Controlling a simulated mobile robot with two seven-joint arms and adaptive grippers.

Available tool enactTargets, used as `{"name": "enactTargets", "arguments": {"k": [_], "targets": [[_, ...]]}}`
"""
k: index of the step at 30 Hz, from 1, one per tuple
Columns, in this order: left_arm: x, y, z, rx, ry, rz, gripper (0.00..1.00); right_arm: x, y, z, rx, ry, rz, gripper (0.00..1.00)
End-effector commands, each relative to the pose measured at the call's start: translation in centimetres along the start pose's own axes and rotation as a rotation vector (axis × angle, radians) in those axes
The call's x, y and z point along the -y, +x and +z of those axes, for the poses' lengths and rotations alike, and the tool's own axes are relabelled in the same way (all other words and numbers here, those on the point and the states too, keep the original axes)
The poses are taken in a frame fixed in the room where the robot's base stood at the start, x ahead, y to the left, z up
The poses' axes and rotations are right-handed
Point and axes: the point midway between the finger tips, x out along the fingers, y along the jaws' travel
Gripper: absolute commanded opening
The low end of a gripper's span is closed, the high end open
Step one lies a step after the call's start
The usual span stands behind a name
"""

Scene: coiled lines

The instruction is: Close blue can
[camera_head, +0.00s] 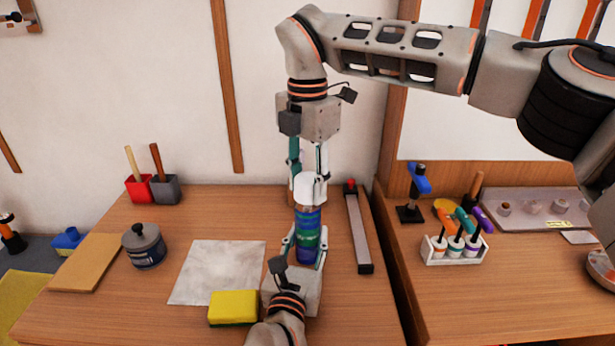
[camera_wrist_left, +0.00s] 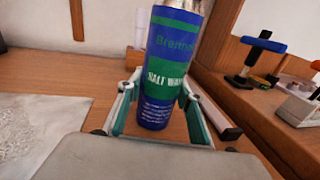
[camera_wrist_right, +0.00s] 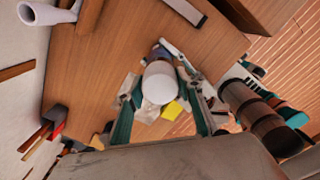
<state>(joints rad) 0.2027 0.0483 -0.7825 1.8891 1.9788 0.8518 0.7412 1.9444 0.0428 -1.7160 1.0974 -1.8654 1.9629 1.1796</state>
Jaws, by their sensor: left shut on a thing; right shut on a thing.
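The blue can (camera_head: 307,238) with green bands stands upright above the wooden table. My left gripper (camera_head: 306,256) is shut around its lower part; the left wrist view shows the can (camera_wrist_left: 165,75) between the two fingers. A white cap (camera_head: 306,190) is directly over the can's top, held by my right gripper (camera_head: 308,176), which points down from above. In the right wrist view the cap (camera_wrist_right: 160,83) is round and white between the fingers. The can's silvery top edge shows in the left wrist view. I cannot tell whether the cap is fully seated.
A yellow sponge (camera_head: 233,307) lies left of my left gripper. A white sheet (camera_head: 218,272) and a lidded grey pot (camera_head: 144,247) are further left. A long grey bar (camera_head: 358,232) lies right of the can. A white rack (camera_head: 455,250) stands on the right table.

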Motion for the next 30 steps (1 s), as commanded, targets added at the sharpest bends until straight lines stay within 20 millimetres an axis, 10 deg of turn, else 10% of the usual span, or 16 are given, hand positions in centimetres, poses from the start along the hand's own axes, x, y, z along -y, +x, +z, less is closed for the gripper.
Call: {"name": "enactTargets", "arguments": {"k": [30], "targets": [[0.00,0.00,-0.05,-0.001,0.000,0.000,0.00,-0.01,0.88,0.04,0.000,0.001,0.001,0.28]]}}
